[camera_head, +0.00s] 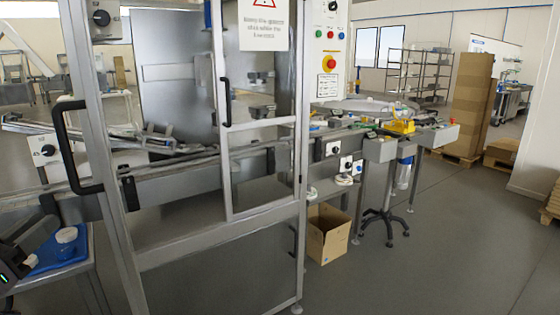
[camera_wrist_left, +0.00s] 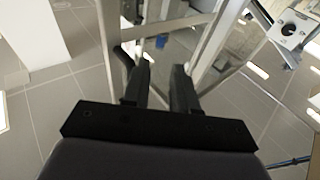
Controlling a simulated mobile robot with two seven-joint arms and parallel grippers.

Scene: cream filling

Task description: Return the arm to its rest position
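My left gripper (camera_head: 36,236) is at the lower left edge of the head view, partly cut off, dark with a small green light. It is close to a blue tray (camera_head: 58,256) that holds a white round container (camera_head: 66,236). In the left wrist view, the two black fingers of this gripper (camera_wrist_left: 160,66) stand apart with nothing between them. Beyond them are metal frame bars and the grey tiled floor. My right gripper is in neither view.
A metal-framed machine (camera_head: 206,258) with a black door handle (camera_head: 75,145) stands close in front. A conveyor (camera_head: 240,150) runs through it. A cardboard box (camera_head: 327,234) and a wheeled stand (camera_head: 385,222) are to its right. The floor (camera_head: 455,245) at right is clear.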

